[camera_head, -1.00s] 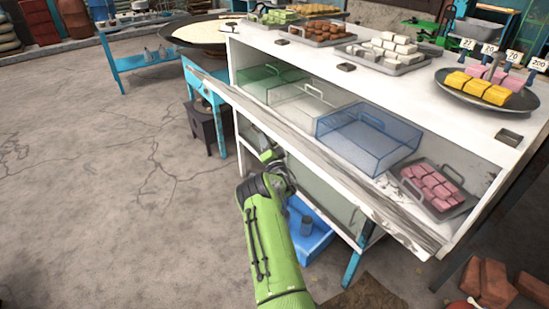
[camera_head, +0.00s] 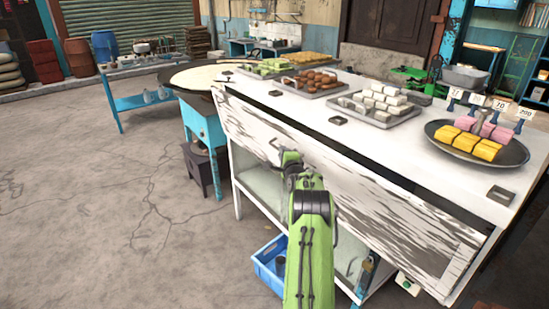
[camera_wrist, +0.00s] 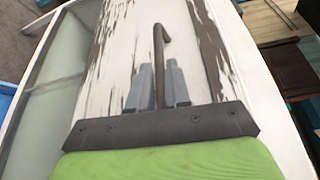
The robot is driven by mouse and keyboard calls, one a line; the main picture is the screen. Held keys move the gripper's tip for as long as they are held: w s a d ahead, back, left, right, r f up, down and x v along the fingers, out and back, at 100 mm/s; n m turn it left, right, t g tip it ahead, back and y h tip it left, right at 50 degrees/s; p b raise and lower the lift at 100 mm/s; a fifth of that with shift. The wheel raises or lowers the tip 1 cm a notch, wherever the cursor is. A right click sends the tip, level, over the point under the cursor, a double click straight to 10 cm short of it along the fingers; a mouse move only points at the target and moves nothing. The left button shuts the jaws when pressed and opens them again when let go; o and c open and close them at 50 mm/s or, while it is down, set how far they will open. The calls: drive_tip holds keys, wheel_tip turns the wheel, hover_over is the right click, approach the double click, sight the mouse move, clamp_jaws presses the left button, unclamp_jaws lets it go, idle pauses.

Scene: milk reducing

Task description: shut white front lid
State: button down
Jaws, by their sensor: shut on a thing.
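The white front lid (camera_head: 385,215) is a long panel with worn, streaky paint on the front of the white counter. It stands raised and steep, covering most of the front opening. A dark gap shows between its upper edge and the countertop. My gripper (camera_head: 289,160) is at the lid's outer face, left of its middle. In the wrist view the lid (camera_wrist: 118,45) fills the middle, and my gripper (camera_wrist: 158,88) has its grey fingers on both sides of a thin brown metal handle (camera_wrist: 158,45), shut on it. My arm hides part of the lid.
The countertop (camera_head: 390,150) bears trays of sweets and a round dark plate (camera_head: 510,157) with price tags. A blue crate (camera_head: 268,265) sits under the counter. A blue stand with a large round pan (camera_head: 205,76) is at the left. The floor at left is clear.

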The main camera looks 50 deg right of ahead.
drive_tip(key=shift+w+a+r, duration=0.15)
drive_tip(key=shift+w+r, duration=0.15)
drive_tip(key=shift+r, duration=0.1)
drive_tip(key=c, duration=1.2)
unclamp_jaws()
drive_tip(key=shift+w+f, duration=0.1)
drive_tip(key=shift+o, duration=0.2)
drive_tip(key=shift+f, duration=0.15)
drive_tip(key=v, duration=1.6)
drive_tip(key=shift+w+b, duration=0.15)
drive_tip(key=shift+b, duration=0.25)
